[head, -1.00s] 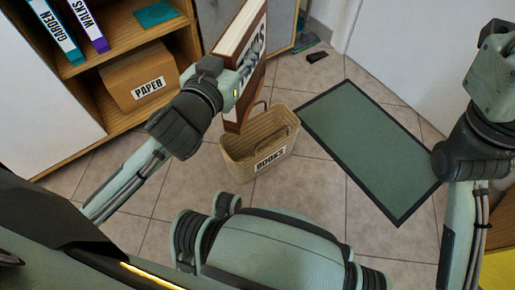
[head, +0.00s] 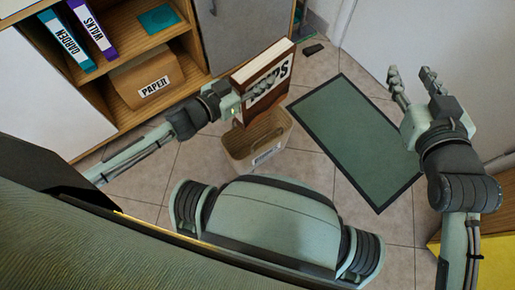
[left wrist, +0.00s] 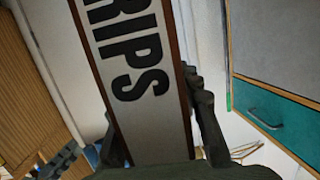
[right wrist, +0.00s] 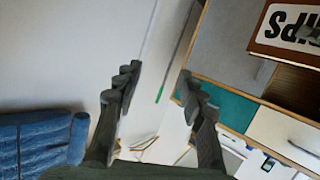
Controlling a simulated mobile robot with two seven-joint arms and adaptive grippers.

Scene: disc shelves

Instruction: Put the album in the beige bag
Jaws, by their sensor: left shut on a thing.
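The album (head: 262,78) is a thick brown book with pale pages and a white label; the label ends in "RIPS" in the left wrist view (left wrist: 130,50). My left gripper (head: 238,98) is shut on its left side and holds it upright, slightly tilted. The beige bag (head: 240,147) stands open on the floor with its handle up. The album's lower edge overlaps the bag's far rim in the head view; the height between them is hard to tell. My right gripper (head: 410,75) is open and empty, well to the right, its fingers apart in the right wrist view (right wrist: 157,85).
A wooden shelf (head: 110,100) at the left holds a teal binder (head: 66,42), a purple binder (head: 92,28) and a cardboard box (head: 150,78) labelled "PAPER". A green mat (head: 350,140) with a dark border lies right of the bag. A small dark object (head: 313,49) lies behind the mat.

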